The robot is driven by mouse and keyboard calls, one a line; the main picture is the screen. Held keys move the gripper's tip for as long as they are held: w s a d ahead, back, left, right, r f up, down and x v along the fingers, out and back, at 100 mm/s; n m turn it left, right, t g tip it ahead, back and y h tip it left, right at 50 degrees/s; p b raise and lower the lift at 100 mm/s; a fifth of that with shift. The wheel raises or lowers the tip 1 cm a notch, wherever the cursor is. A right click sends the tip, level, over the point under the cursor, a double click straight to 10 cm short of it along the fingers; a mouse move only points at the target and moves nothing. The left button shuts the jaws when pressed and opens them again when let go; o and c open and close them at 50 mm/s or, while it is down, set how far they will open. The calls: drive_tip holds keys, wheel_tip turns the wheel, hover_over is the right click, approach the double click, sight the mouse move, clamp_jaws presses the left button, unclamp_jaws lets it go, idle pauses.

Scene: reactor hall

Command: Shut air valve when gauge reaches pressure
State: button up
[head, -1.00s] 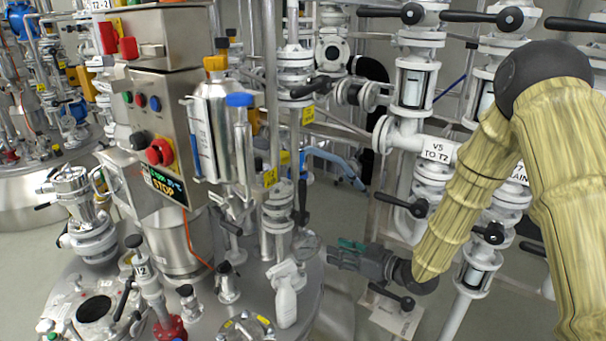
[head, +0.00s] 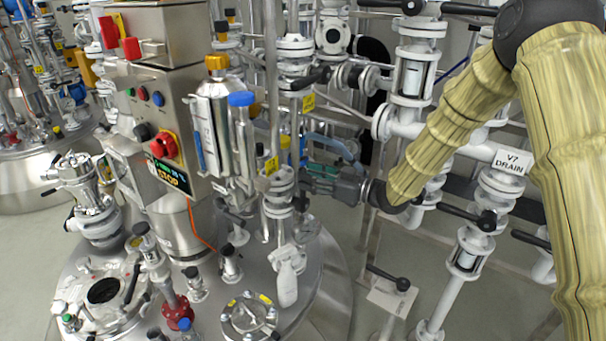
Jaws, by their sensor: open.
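My gripper (head: 308,182) is dark grey and points left from the end of my arm in the head view. Its fingertips are beside the white flanged pipe fittings (head: 280,197) above the reactor lid; I cannot tell whether they touch. It appears empty, with its fingers apart. A small round, gauge-like face (head: 308,227) sits below the gripper near the lid's right edge; its reading is too small to make out. A blue curved part (head: 332,144) shows just above and behind the gripper. I cannot tell which fitting is the air valve.
A steel control box (head: 165,105) with a red stop button stands left. White piping with a "V7 DRAIN" label (head: 512,162) and a black-handled valve (head: 402,284) are right. Floor shows between.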

drive_tip(key=shift+x, duration=1.3)
clamp_jaws()
